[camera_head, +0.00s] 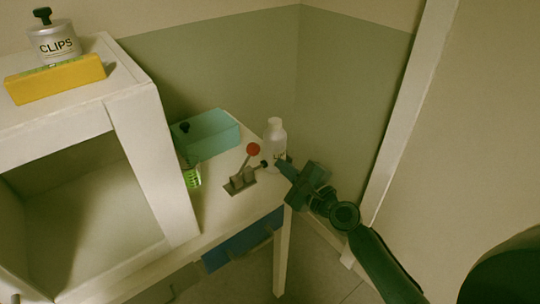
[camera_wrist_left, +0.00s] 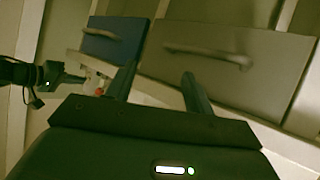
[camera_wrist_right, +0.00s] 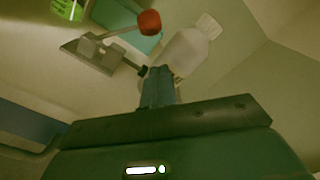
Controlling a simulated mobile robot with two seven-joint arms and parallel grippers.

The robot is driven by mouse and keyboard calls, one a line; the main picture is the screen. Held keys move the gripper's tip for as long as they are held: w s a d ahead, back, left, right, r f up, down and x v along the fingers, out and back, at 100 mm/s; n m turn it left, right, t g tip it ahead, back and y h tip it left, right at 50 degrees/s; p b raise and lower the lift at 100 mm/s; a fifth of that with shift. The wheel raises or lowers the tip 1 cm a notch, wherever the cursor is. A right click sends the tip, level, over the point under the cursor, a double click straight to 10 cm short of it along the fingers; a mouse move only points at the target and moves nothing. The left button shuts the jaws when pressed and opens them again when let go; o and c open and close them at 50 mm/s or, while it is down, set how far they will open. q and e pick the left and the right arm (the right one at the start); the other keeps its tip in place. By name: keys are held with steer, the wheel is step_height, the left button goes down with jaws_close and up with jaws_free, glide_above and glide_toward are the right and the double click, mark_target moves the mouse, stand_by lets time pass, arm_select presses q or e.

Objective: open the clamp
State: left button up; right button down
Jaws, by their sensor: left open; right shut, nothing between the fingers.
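The clamp (camera_head: 240,183) is a grey toggle clamp on the small table, with a lever tilted up to a red knob (camera_head: 253,149). It also shows in the right wrist view (camera_wrist_right: 95,52), its black tip pointing toward the fingers. My right gripper (camera_head: 281,163) is shut and empty, to the right of the clamp. In the right wrist view its fingertips (camera_wrist_right: 157,72) are close beside the black tip; I cannot tell whether they touch. My left gripper (camera_wrist_left: 157,76) is open and empty in front of the drawers, outside the head view.
A white bottle (camera_head: 275,138) stands just behind my right fingers. A teal box (camera_head: 210,136) and a green-marked beaker (camera_head: 192,177) are left of the clamp. A white cabinet holds a yellow block (camera_head: 55,80) and a CLIPS jar (camera_head: 52,43). Walls close off the back and right.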

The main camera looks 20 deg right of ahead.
mark_target(247, 159)
steer(key=shift+w+a+r+p, duration=0.75)
steer(key=shift+w+a+p, duration=0.1)
steer(key=shift+a, duration=0.15)
arm_select(q)
steer(key=shift+a+r+m, duration=0.1)
steer(key=shift+r+m, duration=0.2)
steer(key=shift+r, duration=0.25)
arm_select(e)
steer(key=shift+w+a+r, duration=0.15)
steer(key=shift+w+a, duration=0.15)
steer(key=shift+a, duration=0.25)
arm_select(q)
steer(key=shift+s, duration=0.15)
arm_select(e)
steer(key=shift+w, duration=0.1)
